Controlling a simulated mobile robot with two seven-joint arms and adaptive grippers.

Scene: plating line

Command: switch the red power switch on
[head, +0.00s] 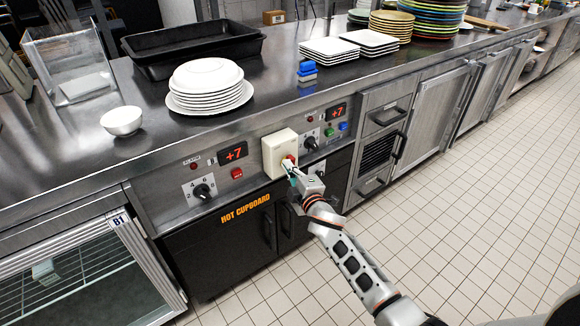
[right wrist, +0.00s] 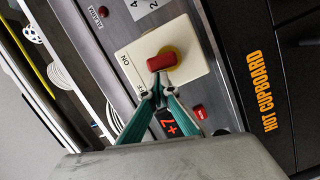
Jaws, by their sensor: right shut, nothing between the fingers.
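The red power switch (head: 289,160) is a red handle on a cream box on the front panel of the hot cupboard. In the right wrist view the red handle (right wrist: 161,60) sits on a round yellow base, with "ON" printed on the box; a second label is partly hidden by the fingers. I cannot tell for sure which mark the handle points to. My right gripper (head: 290,170) is shut and empty, its teal fingers (right wrist: 158,92) close to the handle. I cannot tell whether they touch it. My left gripper is not in view.
Beside the box are black dials (head: 202,191) and red "+7" displays (head: 233,154). The tiled floor (head: 470,190) at the right is clear.

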